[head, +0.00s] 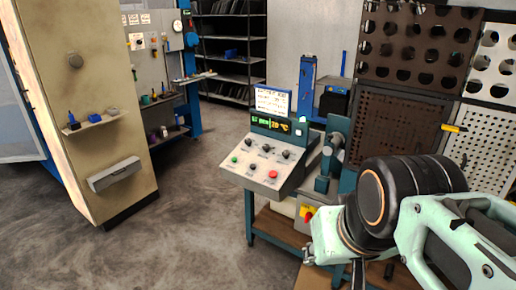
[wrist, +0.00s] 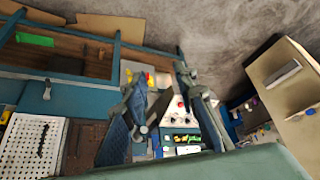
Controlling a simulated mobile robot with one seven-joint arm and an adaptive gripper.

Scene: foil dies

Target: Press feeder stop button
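The sloped grey control panel (head: 262,187) stands on a blue-framed bench in the middle of the head view. It carries a red button (head: 273,174), a green button (head: 235,159) and several dark knobs. The labels are too small to read, so I cannot tell which is the feeder stop. In the wrist view the panel (wrist: 176,99) shows between and beyond my gripper's fingers, with the red button (wrist: 181,104) near the right finger. My gripper (wrist: 160,80) is open and empty, apart from the panel. In the head view my arm is to the panel's right, with the fingers largely hidden.
A red-and-yellow switch (head: 307,212) sits on a grey box below the panel's right side. A teal machine part (head: 327,165) stands right of the panel. A display (head: 270,125) rises behind it. A beige cabinet (head: 90,110) is at left. Open floor (head: 190,225) lies between.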

